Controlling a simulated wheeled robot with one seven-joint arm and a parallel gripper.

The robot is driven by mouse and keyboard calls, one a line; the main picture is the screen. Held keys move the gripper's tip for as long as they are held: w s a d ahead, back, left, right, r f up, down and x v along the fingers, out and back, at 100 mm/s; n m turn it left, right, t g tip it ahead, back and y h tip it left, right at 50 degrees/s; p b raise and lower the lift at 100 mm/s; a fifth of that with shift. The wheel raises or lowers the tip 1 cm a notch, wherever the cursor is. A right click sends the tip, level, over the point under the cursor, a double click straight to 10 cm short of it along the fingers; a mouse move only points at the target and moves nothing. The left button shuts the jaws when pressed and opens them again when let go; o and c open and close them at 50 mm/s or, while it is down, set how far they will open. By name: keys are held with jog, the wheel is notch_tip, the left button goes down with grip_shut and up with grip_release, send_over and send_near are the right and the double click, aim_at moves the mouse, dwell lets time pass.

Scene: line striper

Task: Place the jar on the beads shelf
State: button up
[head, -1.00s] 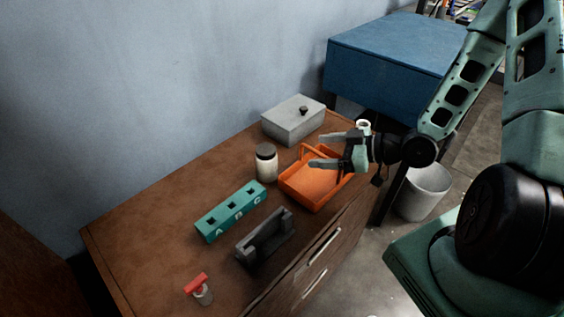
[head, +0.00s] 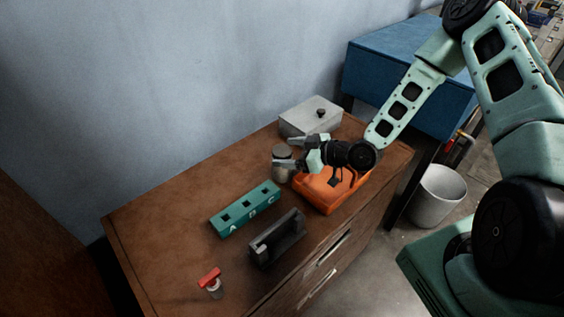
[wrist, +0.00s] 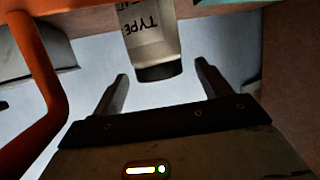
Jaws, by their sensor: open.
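The jar (head: 281,175) stands on the brown cabinet top, left of the orange tray, partly hidden by my gripper in the head view. In the wrist view the jar (wrist: 152,38) appears upside down, with a dark lid and a pale label reading "TYPE". My gripper (head: 284,152) is open at the jar's lid. In the wrist view its two fingers (wrist: 162,72) point towards the jar, one on each side of its line; I cannot tell whether they touch it. No shelf marked beads can be made out.
The orange tray (head: 325,195) with its handle (wrist: 45,75) is beside the jar. A grey lidded box (head: 308,120) is behind. A teal A-B-C block (head: 245,210), a dark holder (head: 277,240) and a red-topped item (head: 210,280) stand nearer. The cabinet's left side is clear.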

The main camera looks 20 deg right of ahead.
jog(key=shift+x, duration=1.3)
grip_shut()
jog(key=shift+r, duration=0.1)
